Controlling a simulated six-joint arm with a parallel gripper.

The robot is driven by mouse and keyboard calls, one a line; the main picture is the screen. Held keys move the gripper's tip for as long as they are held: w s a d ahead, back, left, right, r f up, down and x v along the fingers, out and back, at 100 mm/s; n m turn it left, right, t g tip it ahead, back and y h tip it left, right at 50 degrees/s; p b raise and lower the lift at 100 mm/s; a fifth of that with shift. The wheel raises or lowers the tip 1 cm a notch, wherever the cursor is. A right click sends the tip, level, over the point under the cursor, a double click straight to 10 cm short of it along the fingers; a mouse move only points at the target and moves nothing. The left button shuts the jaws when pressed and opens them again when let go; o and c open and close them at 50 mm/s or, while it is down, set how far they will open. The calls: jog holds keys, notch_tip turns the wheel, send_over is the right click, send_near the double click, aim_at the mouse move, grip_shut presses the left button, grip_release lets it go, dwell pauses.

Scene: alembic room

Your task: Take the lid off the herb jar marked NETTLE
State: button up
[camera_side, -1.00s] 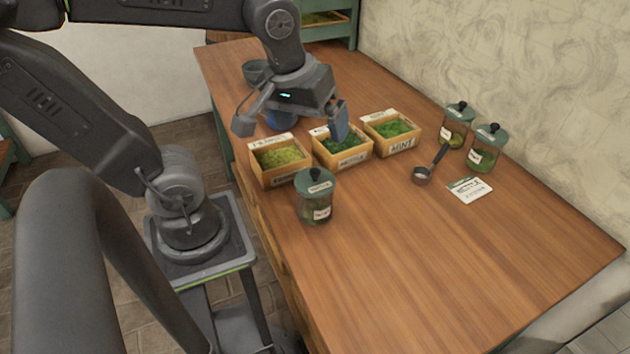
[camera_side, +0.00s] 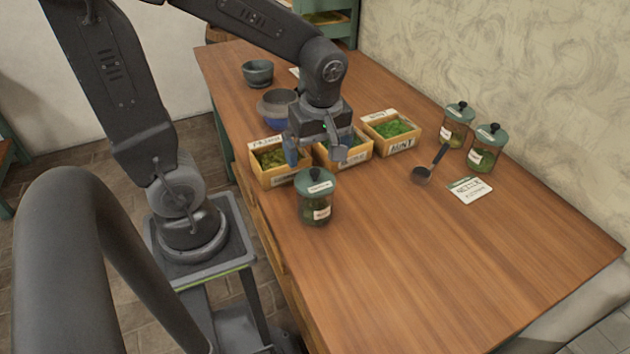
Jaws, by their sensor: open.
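A glass herb jar (camera_side: 316,207) with a green lid (camera_side: 316,184) stands upright near the table's front left edge. The lid is on it and has a dark knob; the small label is too blurred to read for sure. My gripper (camera_side: 314,157) is open and empty, pointing down just behind and above this jar, over the herb boxes. Its fingers appear apart from the lid's knob. Two more lidded jars stand at the back right, one jar (camera_side: 456,128) beside the other jar (camera_side: 484,150); their labels are also not legible.
Three wooden herb boxes stand in a row: a left box (camera_side: 275,181), a middle box (camera_side: 352,157) and a mint box (camera_side: 401,146). A scoop (camera_side: 422,174) and a NETTLE card (camera_side: 470,190) lie to the right. Bowls (camera_side: 258,72) stand behind. The table's right front (camera_side: 460,270) is clear.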

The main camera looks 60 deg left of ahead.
aim_at(315, 171)
jog(key=f, duration=0.6)
jog(key=shift+s+a+f, duration=0.15)
jog(key=shift+a+f, duration=0.05)
jog(key=shift+a, duration=0.05)
jog(key=c, duration=0.7)
jog(key=shift+r, duration=0.1)
